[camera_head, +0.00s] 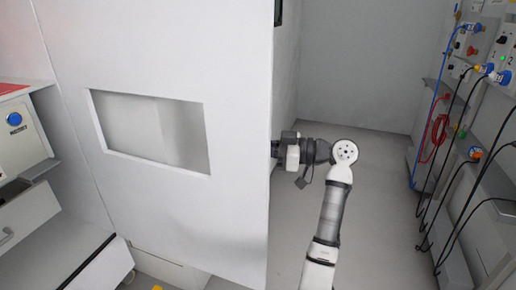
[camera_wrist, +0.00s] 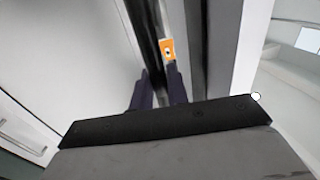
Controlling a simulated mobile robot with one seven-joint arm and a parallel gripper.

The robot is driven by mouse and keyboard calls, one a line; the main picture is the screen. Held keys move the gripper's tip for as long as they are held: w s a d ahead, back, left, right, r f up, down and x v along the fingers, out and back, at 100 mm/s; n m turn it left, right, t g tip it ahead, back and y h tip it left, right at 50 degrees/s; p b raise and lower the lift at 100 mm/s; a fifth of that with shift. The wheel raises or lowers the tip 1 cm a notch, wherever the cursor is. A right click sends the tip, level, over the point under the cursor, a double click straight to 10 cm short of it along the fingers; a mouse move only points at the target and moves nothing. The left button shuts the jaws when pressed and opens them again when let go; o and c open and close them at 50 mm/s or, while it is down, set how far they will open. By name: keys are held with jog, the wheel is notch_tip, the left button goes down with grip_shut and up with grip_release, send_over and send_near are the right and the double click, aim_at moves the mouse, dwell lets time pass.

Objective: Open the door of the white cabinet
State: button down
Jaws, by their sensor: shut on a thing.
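The white cabinet's door (camera_head: 225,90) is a large white panel with a rectangular window (camera_head: 150,130), left of centre in the head view. My gripper (camera_head: 273,148) is at the door's right edge, with my arm reaching up from the lower right. In the wrist view, my gripper (camera_wrist: 158,88) has its two dark fingers around a narrow dark upright bar (camera_wrist: 147,35), which looks like the door handle, and is shut on it. An orange label (camera_wrist: 167,49) shows by the right fingertip. The exact contact is hidden in the head view. I cannot tell how far the door stands open.
At the left is a unit with a blue button (camera_head: 14,119) and drawers. At the right, a wall bench carries sockets and hanging black, red and blue cables (camera_head: 437,135). Grey floor (camera_head: 380,215) between the door and the bench is clear apart from my arm.

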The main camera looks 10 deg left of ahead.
jog(key=shift+w, duration=0.3)
jog(key=c, duration=1.5)
grip_release()
jog(key=shift+o, duration=0.2)
jog(key=shift+d, duration=0.1)
jog(key=d, duration=1.3)
jog(key=shift+w+d, duration=0.3)
